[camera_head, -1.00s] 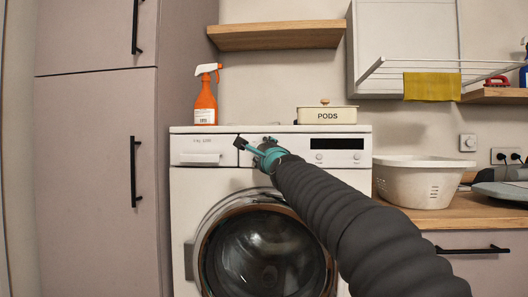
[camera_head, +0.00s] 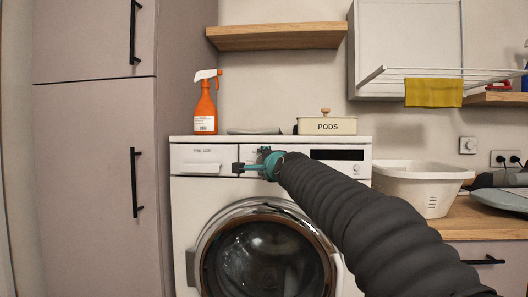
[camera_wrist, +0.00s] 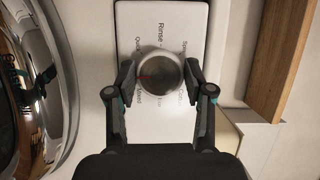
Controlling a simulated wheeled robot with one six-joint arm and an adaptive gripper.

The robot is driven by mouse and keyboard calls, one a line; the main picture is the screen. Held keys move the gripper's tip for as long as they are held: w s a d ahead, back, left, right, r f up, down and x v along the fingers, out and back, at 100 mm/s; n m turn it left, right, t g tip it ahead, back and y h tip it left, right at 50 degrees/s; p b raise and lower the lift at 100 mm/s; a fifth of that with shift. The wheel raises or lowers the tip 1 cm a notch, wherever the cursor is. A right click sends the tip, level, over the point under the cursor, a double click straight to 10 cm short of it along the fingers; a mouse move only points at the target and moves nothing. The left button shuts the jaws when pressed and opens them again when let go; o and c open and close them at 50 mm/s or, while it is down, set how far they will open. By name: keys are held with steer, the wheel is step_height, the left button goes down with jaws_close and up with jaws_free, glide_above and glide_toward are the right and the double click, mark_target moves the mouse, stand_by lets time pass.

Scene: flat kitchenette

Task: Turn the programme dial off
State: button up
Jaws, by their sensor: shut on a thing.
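The programme dial (camera_wrist: 160,74) is a round grey knob on a white panel (camera_wrist: 155,125) with printed words; "Rinse" and "Quick" are legible and others are partly covered. A small reddish mark shows at the dial's left side. My gripper (camera_wrist: 160,80) has one finger on each side of the dial and is shut on it. In the head view my gripper (camera_head: 238,167) is at the front of the washing machine (camera_head: 186,212), left of the dark display (camera_head: 337,154). The dial is hidden there behind my gripper and arm.
The round glass door (camera_head: 262,262) is below the panel. An orange spray bottle (camera_head: 205,106) and a pods tin (camera_head: 327,126) stand on top of the machine. A white basket (camera_head: 425,190) is on the wooden counter to the right. A tall cabinet (camera_head: 95,180) stands left.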

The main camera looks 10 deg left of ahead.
steer(key=n+h, duration=0.4)
steer(key=n, duration=0.3)
steer(key=n+g+h, duration=0.1)
steer(key=n+h, duration=0.3)
steer(key=n, duration=0.4)
steer(key=n+h, duration=0.4)
steer(key=n, duration=0.3)
steer(key=shift+a+f+n, duration=0.1)
steer(key=shift+a+n, duration=0.2)
steer(key=shift+n, duration=0.1)
steer(key=n+h, duration=0.1)
steer(key=n, duration=0.2)
steer(key=shift+t+h, duration=0.3)
steer(key=shift+t, duration=0.1)
steer(key=shift+n, duration=0.4)
steer(key=o, duration=1.2)
steer(key=shift+c, duration=0.2)
